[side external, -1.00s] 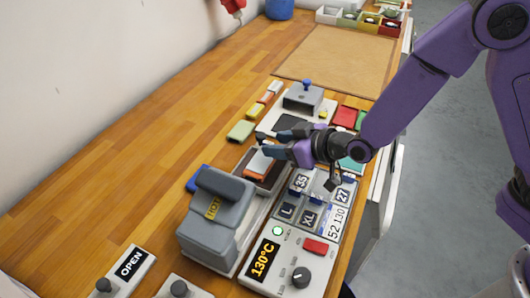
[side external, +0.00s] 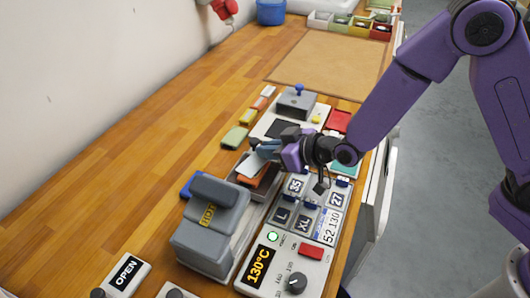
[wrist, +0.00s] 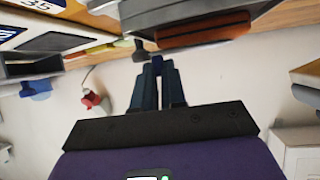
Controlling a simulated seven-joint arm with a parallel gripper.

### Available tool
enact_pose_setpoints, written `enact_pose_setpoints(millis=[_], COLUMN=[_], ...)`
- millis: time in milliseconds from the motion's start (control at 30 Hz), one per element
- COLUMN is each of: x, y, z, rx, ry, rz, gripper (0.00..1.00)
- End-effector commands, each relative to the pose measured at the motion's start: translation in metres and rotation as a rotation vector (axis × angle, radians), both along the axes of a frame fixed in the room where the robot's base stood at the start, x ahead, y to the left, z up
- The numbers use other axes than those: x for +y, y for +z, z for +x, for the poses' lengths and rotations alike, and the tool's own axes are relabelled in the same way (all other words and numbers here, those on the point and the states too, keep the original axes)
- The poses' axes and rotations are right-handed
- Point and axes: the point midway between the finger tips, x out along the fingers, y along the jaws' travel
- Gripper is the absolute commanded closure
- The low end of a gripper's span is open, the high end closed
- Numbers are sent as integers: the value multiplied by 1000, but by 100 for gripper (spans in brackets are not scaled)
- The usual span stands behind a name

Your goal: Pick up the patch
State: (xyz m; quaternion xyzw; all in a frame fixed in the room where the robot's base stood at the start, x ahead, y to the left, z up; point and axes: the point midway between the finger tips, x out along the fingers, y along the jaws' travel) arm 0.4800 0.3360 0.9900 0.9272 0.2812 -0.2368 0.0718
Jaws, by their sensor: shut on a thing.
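The fingers hide part of the patch. The orange piece (wrist: 205,33) lies flat on the dark bed, apart from the fingers.
The grey press top marked HOT stands left of the bed. A 130°C control box (side external: 290,265) and label tiles (side external: 303,222) lie at the front right. A grey stamping block (side external: 296,104) stands behind my gripper. The wooden bench (side external: 130,165) is clear to the left.

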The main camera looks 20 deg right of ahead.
Motion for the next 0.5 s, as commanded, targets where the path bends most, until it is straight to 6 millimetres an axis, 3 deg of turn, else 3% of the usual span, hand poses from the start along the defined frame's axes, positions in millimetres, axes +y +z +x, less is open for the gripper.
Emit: enact_pose_setpoints(millis=[267,500], x=[0,-8], y=[16,48], z=[1,-12], rx=[-2,-3], ry=[-1,1], rz=[2,3], gripper=[100,100])
